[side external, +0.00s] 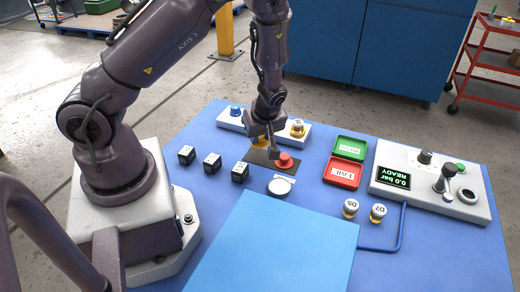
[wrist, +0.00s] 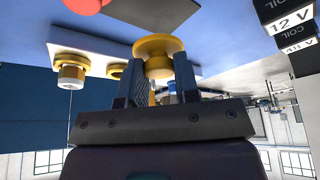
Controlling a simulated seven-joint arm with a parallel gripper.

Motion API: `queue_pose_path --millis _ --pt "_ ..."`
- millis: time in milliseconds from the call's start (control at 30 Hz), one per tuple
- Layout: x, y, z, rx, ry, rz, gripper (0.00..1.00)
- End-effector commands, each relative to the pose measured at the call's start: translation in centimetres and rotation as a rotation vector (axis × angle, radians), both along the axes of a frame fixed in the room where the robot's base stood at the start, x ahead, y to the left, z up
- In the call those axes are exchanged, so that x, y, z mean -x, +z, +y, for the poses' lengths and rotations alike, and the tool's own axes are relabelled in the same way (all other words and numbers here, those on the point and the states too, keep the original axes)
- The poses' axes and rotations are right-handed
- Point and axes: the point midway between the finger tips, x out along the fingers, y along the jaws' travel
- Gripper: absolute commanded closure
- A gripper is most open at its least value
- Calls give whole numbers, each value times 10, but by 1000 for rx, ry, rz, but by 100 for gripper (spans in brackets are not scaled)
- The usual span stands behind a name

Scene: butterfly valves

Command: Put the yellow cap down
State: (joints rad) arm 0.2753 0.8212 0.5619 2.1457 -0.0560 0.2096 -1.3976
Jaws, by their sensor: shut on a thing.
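My gripper (wrist: 158,78) is shut on the yellow cap (wrist: 158,52), which sits between its two fingertips with its wide round top outward. In the side external view my gripper (side external: 263,138) points down near the middle of the table, and the yellow cap (side external: 257,142) shows partly behind the fingers. It is between the white block and a dark plate (side external: 262,158) bearing a red round part (side external: 284,161). I cannot tell whether the cap touches anything below it.
The white block (side external: 229,122) carries a blue part (side external: 236,110) and a yellow-based part (side external: 297,128). Several black coil cubes (side external: 212,162) stand at left. A green tray (side external: 349,147) and a red FAIL tray (side external: 342,172) lie at right, beside the console (side external: 430,190).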

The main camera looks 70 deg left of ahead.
Motion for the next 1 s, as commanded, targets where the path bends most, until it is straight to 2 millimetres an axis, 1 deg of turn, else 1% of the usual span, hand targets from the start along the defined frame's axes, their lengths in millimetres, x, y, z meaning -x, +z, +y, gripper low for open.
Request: queue_pose_path --millis 33,167,333,433,667,767,800,867,900,1000 --pt "0 -6 1 -1 0 2 92" --pt "1 -19 0 0 0 2 92" --pt "1 -42 1 -1 -1 3 92" --pt "0 -46 0 0 -1 0 92" --pt "0 -46 0 0 -1 -1 92" --pt "0 -49 0 0 -1 0 92" --pt "0 -49 0 0 0 -1 64" --pt "0 -49 0 0 -1 -1 50" --pt "0 -49 0 0 -1 0 45" --pt "0 -49 0 0 -1 0 45"
